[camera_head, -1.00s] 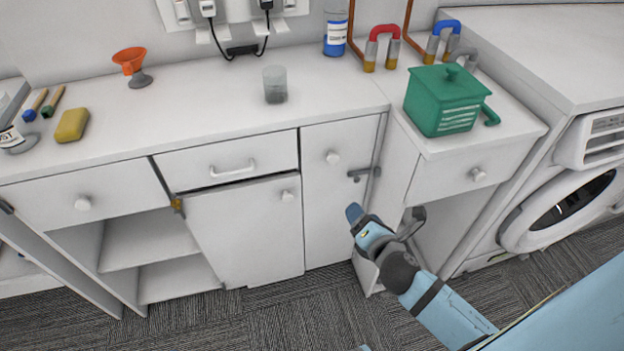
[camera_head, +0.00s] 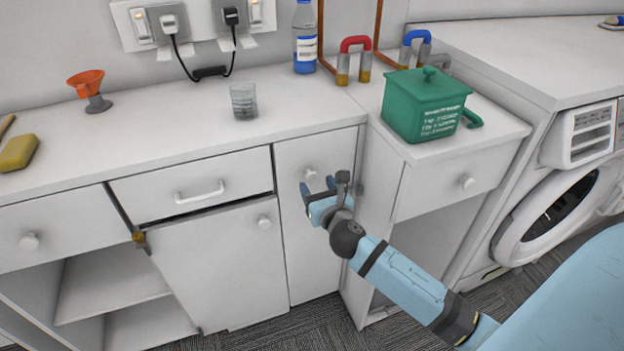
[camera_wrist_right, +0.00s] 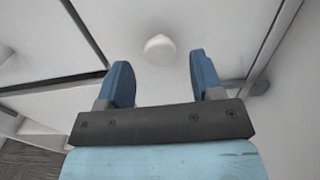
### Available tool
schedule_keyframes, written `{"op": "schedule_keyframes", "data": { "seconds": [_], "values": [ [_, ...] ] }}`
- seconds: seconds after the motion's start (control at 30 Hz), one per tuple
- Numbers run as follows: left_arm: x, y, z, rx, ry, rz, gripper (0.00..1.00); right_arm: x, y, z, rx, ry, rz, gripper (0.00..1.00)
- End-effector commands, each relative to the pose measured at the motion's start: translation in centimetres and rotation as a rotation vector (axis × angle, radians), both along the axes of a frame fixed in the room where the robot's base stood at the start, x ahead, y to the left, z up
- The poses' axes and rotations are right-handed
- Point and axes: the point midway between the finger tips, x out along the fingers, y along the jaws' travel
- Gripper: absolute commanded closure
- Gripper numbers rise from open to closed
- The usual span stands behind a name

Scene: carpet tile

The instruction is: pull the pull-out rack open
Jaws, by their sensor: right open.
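The pull-out rack is the tall narrow white front (camera_head: 300,240) between the cabinet door and the drawer unit at the right, and it looks closed. Its round white knob (camera_head: 310,173) is near the top. My right gripper (camera_head: 318,184) is open and empty in front of the knob. In the right wrist view the knob (camera_wrist_right: 160,48) shows between and just beyond the two blue fingers, with no visible contact. A latch at the front's right edge is mostly hidden by my gripper. My left gripper is not in view.
A drawer with a bar handle (camera_head: 200,192) and a cabinet door (camera_head: 215,265) are at the left. The counter above holds a glass (camera_head: 244,101), a bottle (camera_head: 304,38) and a green pot (camera_head: 425,104). A washing machine (camera_head: 560,205) stands at the right.

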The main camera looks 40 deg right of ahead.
Motion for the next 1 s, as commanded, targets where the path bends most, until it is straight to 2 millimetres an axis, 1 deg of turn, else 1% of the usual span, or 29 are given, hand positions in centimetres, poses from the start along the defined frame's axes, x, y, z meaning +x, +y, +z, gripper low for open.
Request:
{"op": "schedule_keyframes", "data": {
  "seconds": [0.03,0.1,0.2,0.37,0.6,0.63,0.67,0.7,0.77,0.8,0.87,0.9,1.0],
  "values": [
    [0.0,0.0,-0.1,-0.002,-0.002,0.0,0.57,0.9,-0.2,0.0,0.001,-0.002,0.0,0.4],
    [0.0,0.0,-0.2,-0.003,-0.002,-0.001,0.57,1.9,-0.5,0.0,0.002,-0.001,0.0,0.4],
    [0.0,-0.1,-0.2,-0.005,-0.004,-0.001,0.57,3.0,-0.7,-0.1,0.001,0.0,0.0,0.4],
    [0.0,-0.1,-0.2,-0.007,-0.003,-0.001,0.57,3.7,-0.9,0.0,0.002,0.0,0.001,0.4],
    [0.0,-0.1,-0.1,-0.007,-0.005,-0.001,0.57,3.8,-0.9,0.0,0.002,0.001,0.001,0.4],
    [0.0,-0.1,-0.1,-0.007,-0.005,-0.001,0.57,3.8,-0.9,0.0,0.002,0.001,0.001,0.42],
    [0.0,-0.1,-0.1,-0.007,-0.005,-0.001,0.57,3.8,-0.9,0.0,0.002,0.001,0.001,0.49],
    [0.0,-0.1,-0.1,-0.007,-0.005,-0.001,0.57,3.7,-0.9,0.0,0.002,0.001,0.001,0.58],
    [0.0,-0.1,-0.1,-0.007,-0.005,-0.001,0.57,3.7,-0.9,0.0,0.002,0.001,0.001,0.72],
    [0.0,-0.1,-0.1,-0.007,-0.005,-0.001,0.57,3.7,-0.9,0.0,0.002,0.001,0.001,0.81],
    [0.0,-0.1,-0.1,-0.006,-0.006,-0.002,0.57,3.7,-0.9,0.0,0.002,0.001,0.001,0.95],
    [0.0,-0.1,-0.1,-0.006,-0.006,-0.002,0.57,3.7,-0.9,0.0,0.002,0.001,0.001,1.0],
    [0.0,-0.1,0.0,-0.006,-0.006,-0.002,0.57,3.7,-0.9,0.0,0.002,0.001,0.001,1.0]
  ]
}}
